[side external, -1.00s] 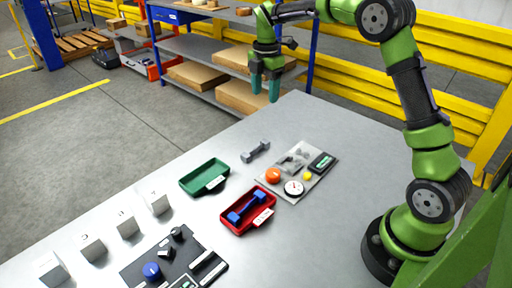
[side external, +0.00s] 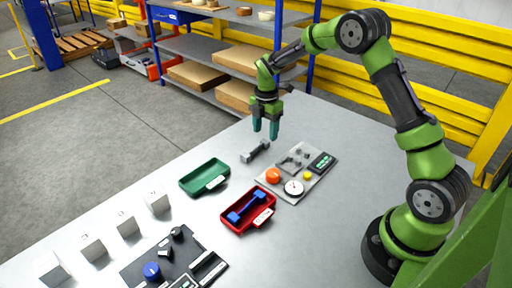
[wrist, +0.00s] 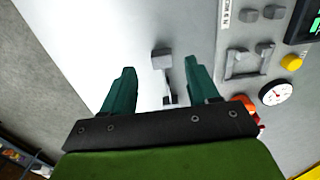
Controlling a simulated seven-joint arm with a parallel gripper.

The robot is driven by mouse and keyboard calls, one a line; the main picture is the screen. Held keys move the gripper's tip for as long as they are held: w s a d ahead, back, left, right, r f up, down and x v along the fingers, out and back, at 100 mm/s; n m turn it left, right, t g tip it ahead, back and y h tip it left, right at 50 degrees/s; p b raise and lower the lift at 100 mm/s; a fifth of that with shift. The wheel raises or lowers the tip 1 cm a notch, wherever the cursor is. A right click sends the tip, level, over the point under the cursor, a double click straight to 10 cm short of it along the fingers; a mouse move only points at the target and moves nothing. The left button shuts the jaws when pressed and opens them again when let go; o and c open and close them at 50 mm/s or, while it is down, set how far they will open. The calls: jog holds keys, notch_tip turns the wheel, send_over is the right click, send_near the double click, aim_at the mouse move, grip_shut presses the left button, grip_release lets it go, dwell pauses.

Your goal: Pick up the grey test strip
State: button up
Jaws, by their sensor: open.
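The grey test strip (side external: 256,152) lies on the metal table, a dumbbell-shaped bar with a block at each end. My gripper (side external: 266,134) is open and empty, with its teal fingers pointing down just above and slightly behind the strip. In the wrist view the grey strip (wrist: 162,62) shows between the two spread fingers of my gripper (wrist: 158,85). Its near end is partly hidden by the gripper body. The fingers appear apart from the strip.
A green tray (side external: 187,184) stands left of the strip. A red tray (side external: 226,225) holds a blue strip (side external: 246,206). A grey panel (side external: 318,178) with a gauge and knobs lies to the right. Several metal blocks (side external: 93,248) and a dark tool mat (side external: 135,270) lie in front.

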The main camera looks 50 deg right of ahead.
aim_at(266, 140)
notch_tip(266, 140, down, 4)
jog(key=shift+s+r, duration=0.1)
jog(key=shift+r, duration=0.05)
grip_shut()
dwell(0.3)
